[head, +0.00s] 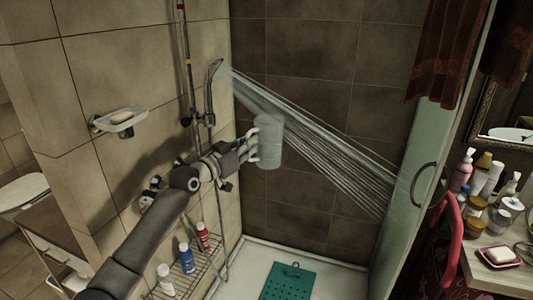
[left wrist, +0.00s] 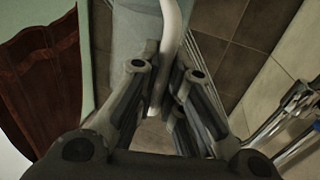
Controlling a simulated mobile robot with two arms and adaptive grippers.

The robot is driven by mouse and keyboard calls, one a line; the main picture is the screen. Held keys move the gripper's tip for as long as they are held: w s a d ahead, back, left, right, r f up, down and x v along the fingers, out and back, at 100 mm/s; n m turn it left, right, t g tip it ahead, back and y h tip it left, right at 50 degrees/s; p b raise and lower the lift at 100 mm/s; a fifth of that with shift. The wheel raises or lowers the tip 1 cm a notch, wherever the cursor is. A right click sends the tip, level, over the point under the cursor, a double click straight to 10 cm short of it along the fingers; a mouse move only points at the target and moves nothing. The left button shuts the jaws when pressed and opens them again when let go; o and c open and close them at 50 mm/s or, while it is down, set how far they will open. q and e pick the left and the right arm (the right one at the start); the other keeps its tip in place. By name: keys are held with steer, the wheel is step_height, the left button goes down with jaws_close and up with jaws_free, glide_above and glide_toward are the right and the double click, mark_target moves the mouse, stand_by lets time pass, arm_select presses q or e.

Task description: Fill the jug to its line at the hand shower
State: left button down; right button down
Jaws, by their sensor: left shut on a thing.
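My left gripper (head: 247,147) is shut on the white handle of the translucent pale jug (head: 270,142). The jug is upright, held in the air in the shower. In the left wrist view the fingers (left wrist: 158,88) close around the handle, and the jug's grey wall (left wrist: 138,30) shows beyond them. The hand shower (head: 213,88) hangs on its wall rail and sprays water (head: 310,138) down to the right. The spray passes at the jug's upper part in the picture; whether any enters I cannot tell. The jug's line and water level are not discernible. My right gripper is not in view.
A soap dish (head: 121,119) sticks out from the left wall. A wire rack (head: 190,272) with several bottles is below my arm. A green mat (head: 288,281) lies on the shower tray. A glass door (head: 412,190) stands at right, beside a counter crowded with bottles.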

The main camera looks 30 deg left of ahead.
arm_select(q)
steer(key=w+a+b, duration=0.6)
steer(key=w+b, duration=0.3)
stand_by(0.4)
steer(key=shift+r, duration=0.15)
steer(key=s+d+p, duration=0.2)
steer(key=s, duration=0.1)
steer(key=s+d+p, duration=0.2)
steer(key=s, duration=0.2)
steer(key=s+d+p, duration=0.3)
steer(key=s, duration=0.1)
steer(key=shift+w, duration=0.1)
